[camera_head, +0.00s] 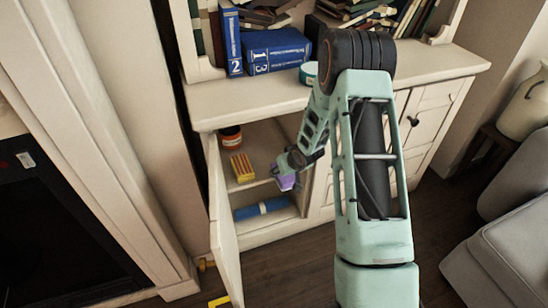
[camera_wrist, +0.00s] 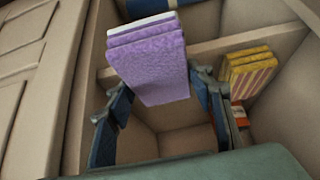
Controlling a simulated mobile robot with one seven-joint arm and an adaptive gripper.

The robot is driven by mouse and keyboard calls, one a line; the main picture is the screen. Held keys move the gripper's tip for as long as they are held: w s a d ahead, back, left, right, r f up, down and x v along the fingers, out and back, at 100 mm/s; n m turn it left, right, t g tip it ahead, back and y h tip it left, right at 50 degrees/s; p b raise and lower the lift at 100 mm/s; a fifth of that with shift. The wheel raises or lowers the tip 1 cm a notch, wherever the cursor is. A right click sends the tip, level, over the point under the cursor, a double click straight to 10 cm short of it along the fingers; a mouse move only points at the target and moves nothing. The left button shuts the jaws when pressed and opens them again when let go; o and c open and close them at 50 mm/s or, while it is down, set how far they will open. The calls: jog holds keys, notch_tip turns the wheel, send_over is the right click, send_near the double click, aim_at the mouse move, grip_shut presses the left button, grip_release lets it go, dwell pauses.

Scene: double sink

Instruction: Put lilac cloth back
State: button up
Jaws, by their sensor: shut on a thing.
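The lilac cloth (camera_head: 287,183) is a folded, layered block. It also shows large in the wrist view (camera_wrist: 150,62). My gripper (camera_head: 287,170) is shut on it, with fingers on both sides of the cloth in the wrist view (camera_wrist: 160,95). The cloth is held at the open front of the cabinet (camera_head: 258,133), around the height of its middle shelf. A folded yellow cloth with red stripes (camera_head: 242,167) lies on that shelf, left of my gripper. It also shows in the wrist view (camera_wrist: 251,73).
The cabinet door (camera_head: 224,230) stands open at the left. A red-orange jar with a dark lid (camera_head: 230,138) stands behind the striped cloth. A blue roll (camera_head: 262,208) lies in the lower compartment. Blue books (camera_head: 272,50) stand on the countertop (camera_head: 255,98).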

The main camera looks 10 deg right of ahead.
jog(key=w, duration=0.3)
jog(key=w+a, duration=0.1)
jog(key=w, duration=0.3)
jog(key=shift+a+b, duration=0.15)
jog(key=shift+b, duration=0.2)
jog(key=w, duration=0.3)
jog(key=shift+w+a+b, duration=0.1)
jog(key=shift+a+b, duration=0.2)
jog(key=shift+f+b, duration=0.35)
jog(key=shift+f, duration=0.3)
jog(key=shift+f, duration=0.25)
jog(key=o, duration=1)
jog(key=shift+r, duration=0.15)
